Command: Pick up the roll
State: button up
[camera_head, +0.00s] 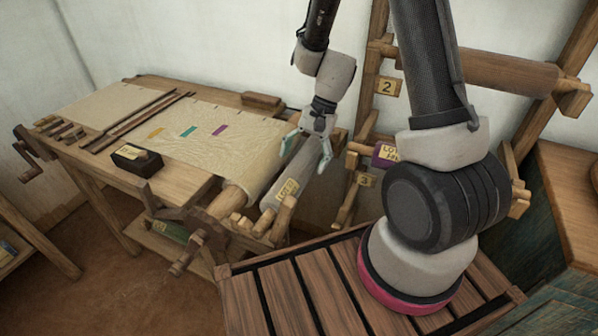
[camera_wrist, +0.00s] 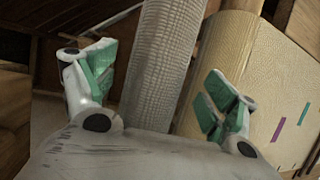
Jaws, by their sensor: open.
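The roll (camera_head: 302,170) is a pale grey cylinder with a woven texture and a yellow label. It lies slanted at the loom's near right end, beside the wider cream cloth roll. My gripper (camera_head: 307,151) is above its upper part with the fingers apart. In the wrist view the roll (camera_wrist: 163,65) runs up between the open green-padded fingers (camera_wrist: 158,78), with room on both sides. Its lower end is hidden behind my gripper's body there. I cannot tell whether the fingers reach down around it.
The loom cloth (camera_head: 215,130) with coloured patches lies left of the roll, and a dark box (camera_head: 137,160) stands on the loom. A wooden rack (camera_head: 365,130) with numbered tags and a purple-ended roll (camera_head: 384,155) stands to the right. A slatted wooden top (camera_head: 290,290) is in front.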

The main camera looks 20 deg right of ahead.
aim_at(299, 172)
jog(key=x, duration=0.4)
jog(key=shift+s+f, duration=0.15)
jog(key=shift+s, duration=0.1)
jog(key=c, duration=1.6)
